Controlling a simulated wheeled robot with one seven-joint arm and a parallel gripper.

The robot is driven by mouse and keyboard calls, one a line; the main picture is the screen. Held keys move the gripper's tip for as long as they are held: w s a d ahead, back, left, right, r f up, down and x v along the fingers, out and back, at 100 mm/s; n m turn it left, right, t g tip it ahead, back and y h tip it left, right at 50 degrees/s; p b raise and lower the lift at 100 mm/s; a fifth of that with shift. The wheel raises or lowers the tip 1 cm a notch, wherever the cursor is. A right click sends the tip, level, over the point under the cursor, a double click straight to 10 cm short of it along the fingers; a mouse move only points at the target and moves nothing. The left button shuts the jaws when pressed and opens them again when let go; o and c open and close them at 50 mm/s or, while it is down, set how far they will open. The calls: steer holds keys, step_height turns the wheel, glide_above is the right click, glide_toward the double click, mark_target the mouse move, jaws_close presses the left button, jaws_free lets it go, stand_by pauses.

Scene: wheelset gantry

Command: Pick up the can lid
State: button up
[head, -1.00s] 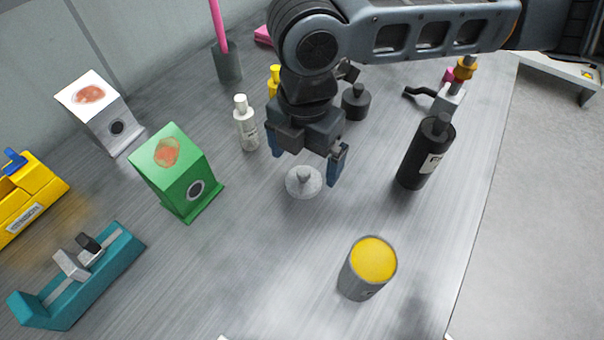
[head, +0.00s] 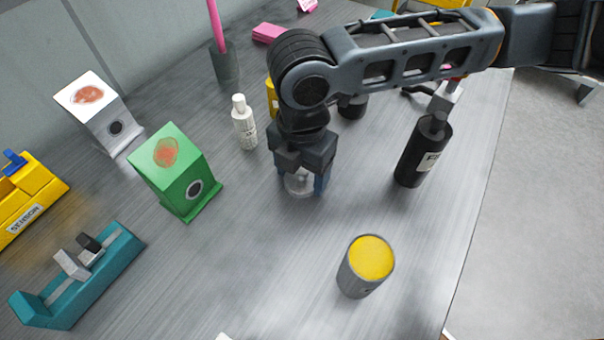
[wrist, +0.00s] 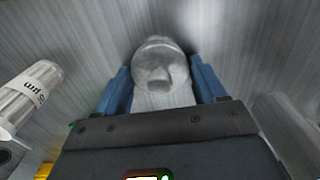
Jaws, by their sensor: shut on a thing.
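The can lid (head: 299,187) is a round grey disc with a small knob on the metal table. In the head view it is largely hidden behind my gripper (head: 303,187), which points down over it. In the wrist view the lid (wrist: 158,66) lies between the two blue fingers of my gripper (wrist: 164,82), and the gripper is shut on it. I cannot tell whether the lid touches the table. The open can (head: 366,267), grey with a yellow top surface, stands upright to the lower right of the gripper.
A white bottle (head: 244,122) stands left of my gripper and a black bottle (head: 425,150) right of it. A green box (head: 177,172), a white box (head: 100,110) and a teal fixture (head: 78,277) are on the left.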

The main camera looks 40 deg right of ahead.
steer(key=c, duration=0.4)
